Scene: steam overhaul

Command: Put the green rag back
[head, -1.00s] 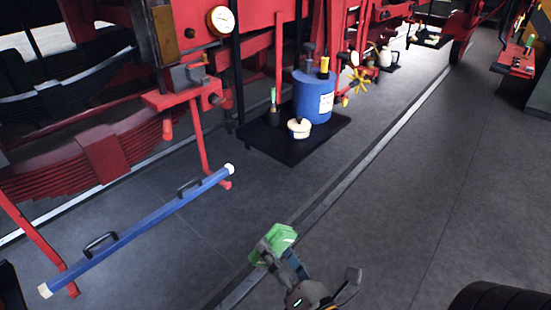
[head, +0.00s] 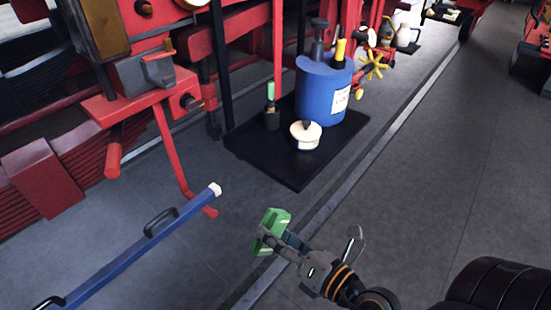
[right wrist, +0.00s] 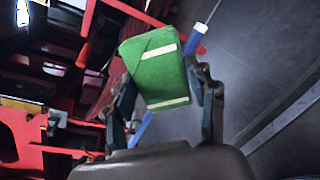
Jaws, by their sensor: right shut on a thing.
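The green rag (head: 271,221) is a folded green block with pale stripes. My right gripper (head: 268,238) is shut on it and holds it above the grey floor, near the bottom middle of the head view. In the right wrist view the rag (right wrist: 158,68) sits between the two fingers of the right gripper (right wrist: 162,95), with its striped face showing. My left gripper is not in view.
A black tray (head: 295,172) on the floor ahead holds a blue drum (head: 322,92), a white lidded pot (head: 305,135) and a green-handled tool (head: 270,105). A blue bar (head: 140,247) with black handles lies at left. Open floor (head: 440,160) is at right.

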